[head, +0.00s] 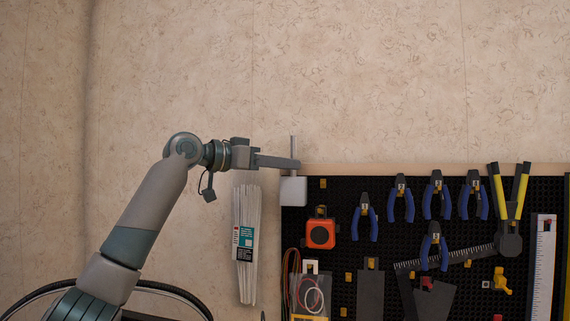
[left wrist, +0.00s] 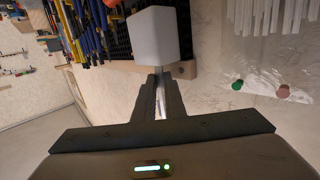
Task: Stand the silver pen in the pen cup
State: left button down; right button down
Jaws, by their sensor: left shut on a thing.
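The silver pen (head: 293,147) stands upright in my left gripper (head: 296,163) at the top left corner of the pegboard. In the left wrist view, my left gripper (left wrist: 161,80) is shut on the pen (left wrist: 161,88), most of which the fingers hide. The pen cup, a pale grey box (head: 293,191), hangs at the board's top left corner, directly below the pen in the head view. The cup (left wrist: 155,38) is just past the fingertips in the left wrist view. I cannot tell whether the pen's lower end is inside the cup. My right gripper is not in view.
The black pegboard (head: 340,265) carries an orange tape measure (head: 320,233), several blue-handled pliers (head: 364,218) and a yellow-handled tool (head: 509,205). A bundle of white zip ties (head: 245,270) hangs left of the board. The wall above the board is clear.

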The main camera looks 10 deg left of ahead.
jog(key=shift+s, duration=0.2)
pick_arm(q)
jog(key=c, duration=2)
grip_release()
jog(key=shift+o, duration=1.3)
jog(key=shift+s+r, duration=0.1)
jog(key=shift+s, duration=0.1)
jog(key=shift+a, duration=0.15)
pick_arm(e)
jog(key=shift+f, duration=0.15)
